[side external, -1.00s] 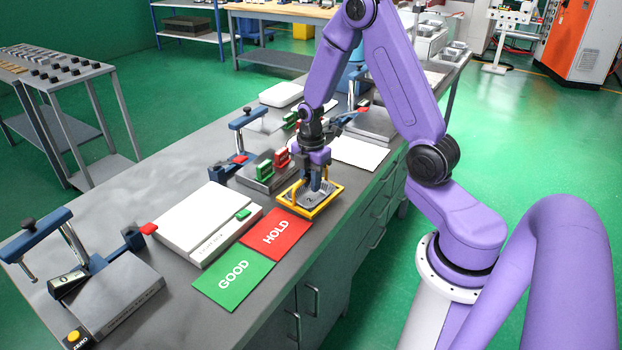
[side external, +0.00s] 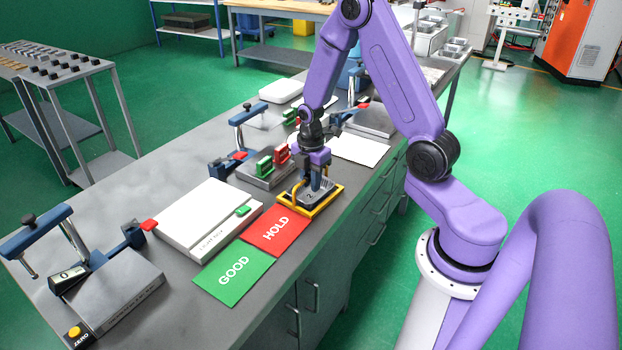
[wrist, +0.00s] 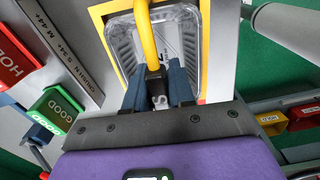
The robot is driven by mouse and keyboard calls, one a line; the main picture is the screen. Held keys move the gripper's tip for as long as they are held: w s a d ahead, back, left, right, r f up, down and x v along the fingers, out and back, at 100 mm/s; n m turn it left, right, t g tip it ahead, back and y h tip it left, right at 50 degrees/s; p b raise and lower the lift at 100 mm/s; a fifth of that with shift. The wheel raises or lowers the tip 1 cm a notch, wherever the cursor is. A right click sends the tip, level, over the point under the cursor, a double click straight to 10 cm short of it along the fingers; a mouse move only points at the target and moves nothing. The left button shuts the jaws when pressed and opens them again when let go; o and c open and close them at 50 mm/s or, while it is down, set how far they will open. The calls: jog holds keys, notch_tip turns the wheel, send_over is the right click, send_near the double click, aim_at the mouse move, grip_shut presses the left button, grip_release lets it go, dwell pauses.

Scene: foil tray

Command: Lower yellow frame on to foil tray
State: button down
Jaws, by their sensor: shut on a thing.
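The yellow frame (side external: 325,207) is at the front edge of the bench, beside the red HOLD card. It surrounds the foil tray (side external: 322,196), whose grey body shows inside and above the frame's bars. My gripper (side external: 315,182) is above the tray, shut on the frame's arched yellow handle. In the wrist view the handle (wrist: 148,35) runs down between my dark fingers (wrist: 157,88). The frame's side bar (wrist: 205,45) lies along the ribbed tray rim (wrist: 124,45). I cannot tell whether the frame rests on the bench.
The red HOLD card (side external: 277,232) and green GOOD card (side external: 233,272) lie to the front left. A metal block (side external: 262,178) with green and red clips stands close behind. A white board (side external: 205,215) lies left. The bench's edge is close on the right.

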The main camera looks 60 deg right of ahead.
jog(key=c, duration=0.9)
grip_release()
notch_tip(320, 180, up, 17)
jog(key=shift+r, duration=0.2)
jog(key=s+a+m, duration=0.2)
jog(key=s+a, duration=0.7)
jog(key=a, duration=0.5)
jog(key=s+a, duration=0.1)
jog(key=s, duration=0.4)
jog(key=s+a+m, duration=0.1)
jog(key=s, duration=0.4)
jog(key=s+a+f+m, duration=0.1)
jog(key=s+a, duration=0.1)
jog(key=s, duration=0.3)
jog(key=shift+s, duration=0.1)
